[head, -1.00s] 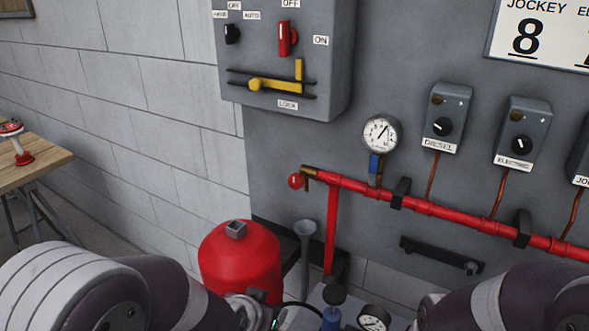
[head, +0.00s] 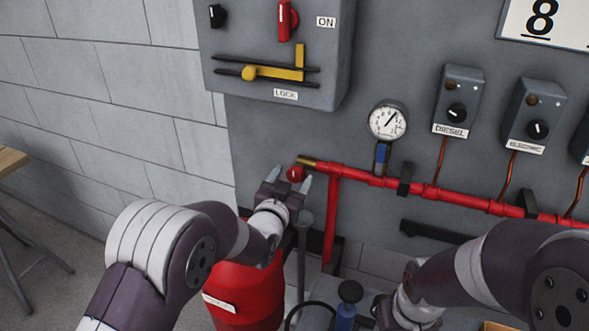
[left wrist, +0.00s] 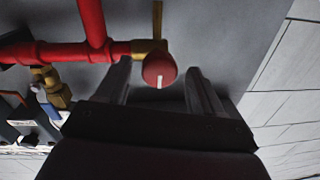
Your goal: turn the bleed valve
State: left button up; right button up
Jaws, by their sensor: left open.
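The bleed valve is a round red knob (head: 295,173) on the brass left end of the red pipe. In the left wrist view the red knob (left wrist: 159,70) has a white mark and sits by a brass fitting (left wrist: 143,47). My left gripper (head: 291,181) is open at the knob. In the wrist view its two fingers (left wrist: 158,88) point toward the knob, one on each side, with gaps visible. I cannot tell how far the tips reach past it. My right gripper (head: 385,314) is low in the head view, partly hidden, its jaws unclear.
The red pipe (head: 440,195) runs right along the grey panel, with a pressure gauge (head: 387,121) above it. A red tank (head: 250,292) stands below my left wrist. A grey control box (head: 330,75) hangs above. A blue-bodied item (head: 346,312) stands low in the middle.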

pick_arm(q)
jog(key=shift+x, duration=0.9)
jog(key=shift+w, duration=0.25)
jog(key=shift+d, duration=0.1)
jog(key=shift+s, duration=0.1)
jog(key=c, duration=1)
jog(key=shift+c, duration=0.2)
